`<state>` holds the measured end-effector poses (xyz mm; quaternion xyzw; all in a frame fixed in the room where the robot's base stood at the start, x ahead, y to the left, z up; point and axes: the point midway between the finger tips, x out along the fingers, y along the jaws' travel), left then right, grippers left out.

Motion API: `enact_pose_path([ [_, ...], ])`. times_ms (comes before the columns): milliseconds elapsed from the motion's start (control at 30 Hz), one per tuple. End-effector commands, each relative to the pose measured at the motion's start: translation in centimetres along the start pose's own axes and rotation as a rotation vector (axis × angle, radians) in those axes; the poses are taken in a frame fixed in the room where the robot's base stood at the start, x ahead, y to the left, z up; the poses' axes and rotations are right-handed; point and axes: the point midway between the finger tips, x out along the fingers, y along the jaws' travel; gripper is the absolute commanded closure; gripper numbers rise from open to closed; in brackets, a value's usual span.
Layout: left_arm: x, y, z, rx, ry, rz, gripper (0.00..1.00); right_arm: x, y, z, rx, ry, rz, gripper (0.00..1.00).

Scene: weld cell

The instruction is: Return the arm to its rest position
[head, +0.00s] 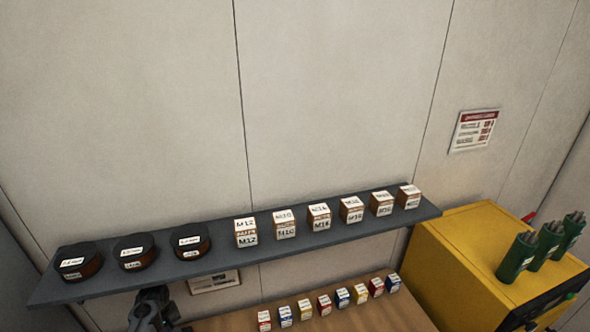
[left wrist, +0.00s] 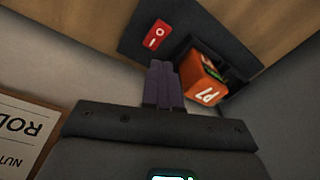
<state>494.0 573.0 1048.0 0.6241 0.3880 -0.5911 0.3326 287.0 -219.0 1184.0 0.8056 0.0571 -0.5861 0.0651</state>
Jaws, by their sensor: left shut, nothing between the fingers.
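My left gripper (left wrist: 161,72) shows in the left wrist view with its two dark fingers together and nothing between them. The fingers point towards a dark panel (left wrist: 136,52) that carries a red rocker switch (left wrist: 157,37). An orange box (left wrist: 202,76) is just right of the fingertips, and I cannot tell how far beyond them it is. In the head view a dark grey part of my left arm shows at the bottom, below the front edge of the shelf. My right gripper is in neither view.
A grey wall shelf (head: 215,262) holds three dark round tins (head: 134,251) and several labelled boxes (head: 246,232). Below it, small coloured boxes (head: 324,305) stand in a row on a brown surface (head: 385,318). A yellow cabinet (head: 470,245) with green holders (head: 516,256) stands at right.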

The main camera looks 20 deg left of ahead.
Motion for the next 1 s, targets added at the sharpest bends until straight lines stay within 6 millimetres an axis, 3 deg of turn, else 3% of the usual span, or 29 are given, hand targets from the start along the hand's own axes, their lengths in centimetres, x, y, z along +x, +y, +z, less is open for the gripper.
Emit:
enact_pose_path([
  [167, -1.1, -0.3, 4.6, 0.257, 0.111, -0.048, 1.00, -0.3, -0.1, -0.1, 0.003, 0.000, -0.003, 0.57],
  [267, -2.4, 0.1, 9.0, 0.435, 0.162, -0.054, 1.00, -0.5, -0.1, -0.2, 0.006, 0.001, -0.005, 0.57],
  [467, -6.1, 0.8, 20.6, 0.784, 0.221, 0.000, 1.00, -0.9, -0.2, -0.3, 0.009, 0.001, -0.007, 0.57],
  [600, -9.8, 0.3, 28.6, 0.978, 0.235, 0.075, 1.00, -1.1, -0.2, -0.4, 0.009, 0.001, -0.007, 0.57],
  [700, -12.6, -0.3, 33.1, 1.079, 0.240, 0.134, 1.00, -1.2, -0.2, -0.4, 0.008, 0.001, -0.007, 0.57],
  [833, -15.6, -1.2, 37.1, 1.161, 0.243, 0.196, 1.00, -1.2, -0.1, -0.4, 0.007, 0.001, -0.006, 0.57],
  [1000, -17.7, -1.8, 39.4, 1.209, 0.246, 0.241, 1.00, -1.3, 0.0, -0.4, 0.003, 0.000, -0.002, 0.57],
])
